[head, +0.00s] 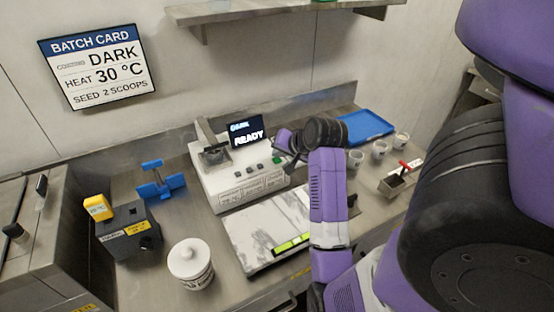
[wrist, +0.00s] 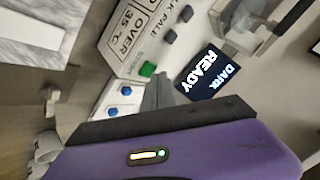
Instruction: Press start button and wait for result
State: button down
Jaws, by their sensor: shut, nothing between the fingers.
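The white machine (head: 225,182) stands on the counter, and its dark screen (head: 245,131) reads READY. In the wrist view the screen (wrist: 207,76) reads DARK and READY. My gripper (head: 288,158) is shut and empty, at the right end of the panel. In the wrist view its fingertips (wrist: 158,90) are close to the green button; I cannot tell whether they touch anything.
A marble slab (head: 262,225) lies in front of the machine. A white lidded jar (head: 190,262), a black block with a yellow device (head: 98,207) and a blue stand (head: 160,182) are left. A blue tray (head: 368,126) and small cups (head: 380,149) are right. The wall batch card (head: 98,66) reads DARK.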

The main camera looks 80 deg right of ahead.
aim_at(279, 161)
jog(key=shift+f, duration=0.45)
dwell(0.6)
jog(key=shift+r, duration=0.15)
jog(key=shift+r+p, duration=0.7)
jog(key=shift+p, duration=0.15)
jog(key=shift+r, duration=0.1)
notch_tip(279, 161, up, 5)
jog(key=p, duration=0.4)
jog(key=shift+p, duration=0.3)
dwell(0.5)
